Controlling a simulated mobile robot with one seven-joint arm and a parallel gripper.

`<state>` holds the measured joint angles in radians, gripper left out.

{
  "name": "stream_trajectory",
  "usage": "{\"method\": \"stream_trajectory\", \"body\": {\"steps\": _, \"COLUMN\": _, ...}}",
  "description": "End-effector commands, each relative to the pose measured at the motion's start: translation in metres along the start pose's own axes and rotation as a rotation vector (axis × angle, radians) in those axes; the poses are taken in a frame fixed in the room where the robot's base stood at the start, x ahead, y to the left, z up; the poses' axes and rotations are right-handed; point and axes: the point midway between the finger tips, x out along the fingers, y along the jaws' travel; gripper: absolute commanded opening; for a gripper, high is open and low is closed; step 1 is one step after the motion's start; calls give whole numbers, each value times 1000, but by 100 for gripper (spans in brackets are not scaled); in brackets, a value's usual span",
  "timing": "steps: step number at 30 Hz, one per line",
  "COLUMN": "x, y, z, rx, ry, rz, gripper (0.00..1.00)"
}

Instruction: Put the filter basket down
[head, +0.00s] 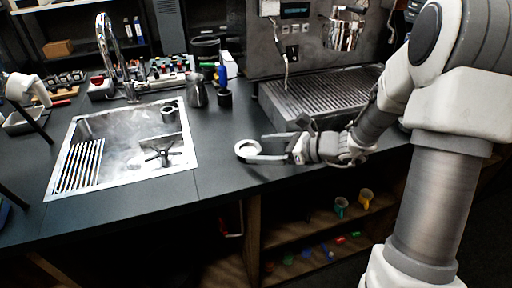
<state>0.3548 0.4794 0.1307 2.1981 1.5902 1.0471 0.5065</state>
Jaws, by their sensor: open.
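A small round, light-coloured ring-shaped piece, which looks like the filter basket (242,147), is on or just above the dark counter (222,178), left of the brewer. I cannot tell whether it touches the surface. My gripper (262,148) reaches in from the right, low over the counter near its front edge. Its two fingers are spread apart and point left, with the tips at the right side of the basket. Whether a finger touches the basket is too small to tell.
The brewer (330,62) with its ribbed drip tray (330,92) stands behind my gripper. A metal sink (62,178) with a tall tap (104,45) is at the left. A blue bottle (222,76) and dark cups stand behind. Counter between sink and basket is clear.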

Motion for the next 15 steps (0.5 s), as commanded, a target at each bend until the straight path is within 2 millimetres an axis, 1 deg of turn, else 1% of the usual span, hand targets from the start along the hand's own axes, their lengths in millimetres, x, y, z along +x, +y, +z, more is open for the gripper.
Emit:
{"method": "stream_trajectory", "body": {"steps": 1, "x": -14, "y": -1, "z": 2, "rx": 0, "ry": 0, "rz": -5, "gripper": 100}}
{"method": "stream_trajectory", "body": {"steps": 3, "x": -30, "y": -1, "z": 2, "rx": 0, "ry": 0, "rz": -5, "gripper": 100}}
{"method": "stream_trajectory", "body": {"steps": 9, "x": -70, "y": -1, "z": 1, "rx": 0, "ry": 0, "rz": -4, "gripper": 100}}
{"method": "stream_trajectory", "body": {"steps": 12, "x": -83, "y": -1, "z": 1, "rx": 0, "ry": -1, "rz": -3, "gripper": 100}}
{"method": "stream_trajectory", "body": {"steps": 15, "x": -90, "y": 0, "z": 1, "rx": 0, "ry": 0, "rz": -2, "gripper": 100}}
